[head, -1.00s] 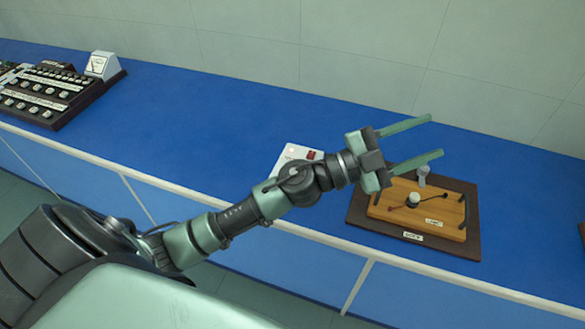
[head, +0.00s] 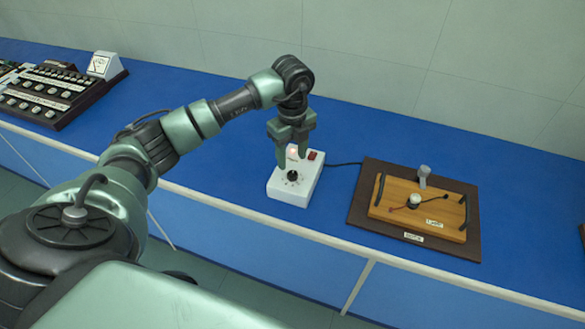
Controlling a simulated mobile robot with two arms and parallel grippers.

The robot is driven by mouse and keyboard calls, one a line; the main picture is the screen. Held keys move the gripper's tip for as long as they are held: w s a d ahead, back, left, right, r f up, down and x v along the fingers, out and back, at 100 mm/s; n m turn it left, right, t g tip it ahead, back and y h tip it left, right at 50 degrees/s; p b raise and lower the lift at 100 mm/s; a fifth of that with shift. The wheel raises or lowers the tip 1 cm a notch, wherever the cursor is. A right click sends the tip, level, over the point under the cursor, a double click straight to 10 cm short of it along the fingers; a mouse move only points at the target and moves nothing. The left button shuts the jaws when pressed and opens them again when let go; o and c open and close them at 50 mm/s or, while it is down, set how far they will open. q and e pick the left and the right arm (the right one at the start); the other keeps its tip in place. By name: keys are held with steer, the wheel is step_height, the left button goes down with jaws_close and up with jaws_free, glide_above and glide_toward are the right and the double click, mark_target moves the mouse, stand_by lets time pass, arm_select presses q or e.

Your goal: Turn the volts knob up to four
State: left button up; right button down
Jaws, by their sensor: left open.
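A white box (head: 288,198) stands on the blue bench near its front edge. On its top is a black knob (head: 292,176) with small marks around it, too small to read. A red switch (head: 312,155) and a glowing light (head: 293,152) are at the box's far end. My left gripper (head: 288,164) points down over the box, open, its fingers above and behind the knob in the picture. I cannot tell whether the fingertips touch anything. The right gripper is out of view.
A wooden board (head: 388,213) with handles, a small white-topped part and wires sits on a dark base (head: 360,213) to the right. A black cable (head: 343,164) runs from the box toward it. A dark control panel (head: 48,115) is at the far left. The bench between is clear.

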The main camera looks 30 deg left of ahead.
mark_target(292, 173)
arm_select(q)
steer(key=shift+f+p, duration=0.65)
steer(key=shift+f, duration=2.3)
jaws_close()
